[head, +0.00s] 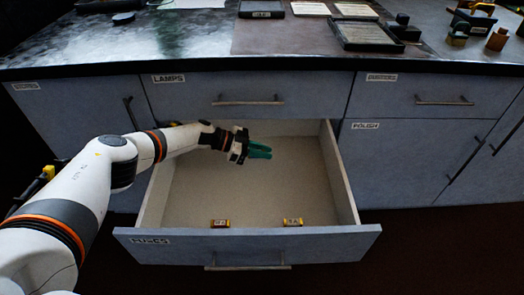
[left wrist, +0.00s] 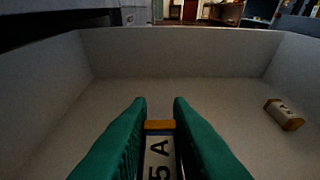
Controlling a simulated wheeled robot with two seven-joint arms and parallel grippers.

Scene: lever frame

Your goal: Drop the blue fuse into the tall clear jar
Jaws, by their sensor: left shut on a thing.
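My left gripper (head: 259,149) has green fingers and is inside the open drawer (head: 240,235), toward its back. In the left wrist view the gripper (left wrist: 160,103) is shut on a fuse (left wrist: 159,150) with an orange-brown end and a pale label reading "5 A". One loose fuse (left wrist: 284,114) shows at the right in the left wrist view. I see no tall clear jar.
The drawer's side walls and front surround my gripper. The countertop (head: 190,40) overhangs above the drawer's back. On it stand a dark-rimmed tray (head: 365,36) and several small blocks at the right. The middle of the drawer floor is bare.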

